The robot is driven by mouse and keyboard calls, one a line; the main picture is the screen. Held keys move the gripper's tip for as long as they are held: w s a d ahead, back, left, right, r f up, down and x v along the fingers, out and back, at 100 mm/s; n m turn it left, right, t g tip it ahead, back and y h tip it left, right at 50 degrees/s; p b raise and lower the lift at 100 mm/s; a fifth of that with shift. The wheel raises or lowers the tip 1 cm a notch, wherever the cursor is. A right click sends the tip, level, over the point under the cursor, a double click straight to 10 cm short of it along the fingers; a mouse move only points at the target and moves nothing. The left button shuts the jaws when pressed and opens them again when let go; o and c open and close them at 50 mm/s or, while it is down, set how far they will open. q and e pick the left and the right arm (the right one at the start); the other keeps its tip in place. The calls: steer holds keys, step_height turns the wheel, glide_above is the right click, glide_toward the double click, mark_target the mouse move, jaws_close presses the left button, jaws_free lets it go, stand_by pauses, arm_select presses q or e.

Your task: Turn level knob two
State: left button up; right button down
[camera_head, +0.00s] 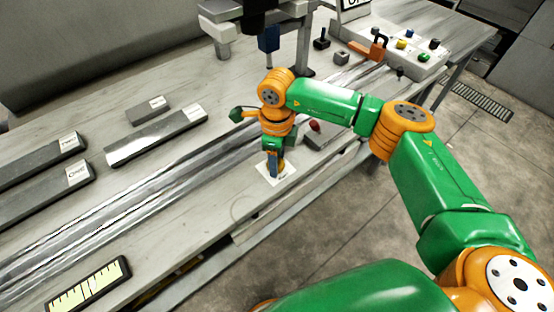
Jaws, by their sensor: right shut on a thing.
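My right arm reaches in from the right, and its gripper (275,166) points down at a white square plate (284,183) near the front edge of the bench. Its fingers are closed low over the plate on what seems to be a knob. The knob itself is hidden by the fingers, so I cannot tell how it is turned. A black-framed gauge (90,287) with a pale yellow-green face and dark tick marks lies at the lower left of the bench. My left gripper is not in view.
Grey labelled bars (156,137) lie on the bench's left side, beside long metal rails (130,211). A red button (314,125) on a grey box is close behind my right gripper. A control box with coloured buttons (420,56) stands at the far right.

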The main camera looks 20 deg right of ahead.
steer(key=m, duration=0.2)
steer(key=shift+f+m+b, duration=0.1)
steer(key=shift+m+b, duration=0.2)
steer(key=shift+c, duration=1.4)
jaws_free()
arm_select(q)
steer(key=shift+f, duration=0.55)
arm_select(e)
steer(key=shift+r, duration=0.2)
step_height(320, 180, up, 7)
steer(key=shift+f+b, duration=0.1)
steer(key=shift+b, duration=0.4)
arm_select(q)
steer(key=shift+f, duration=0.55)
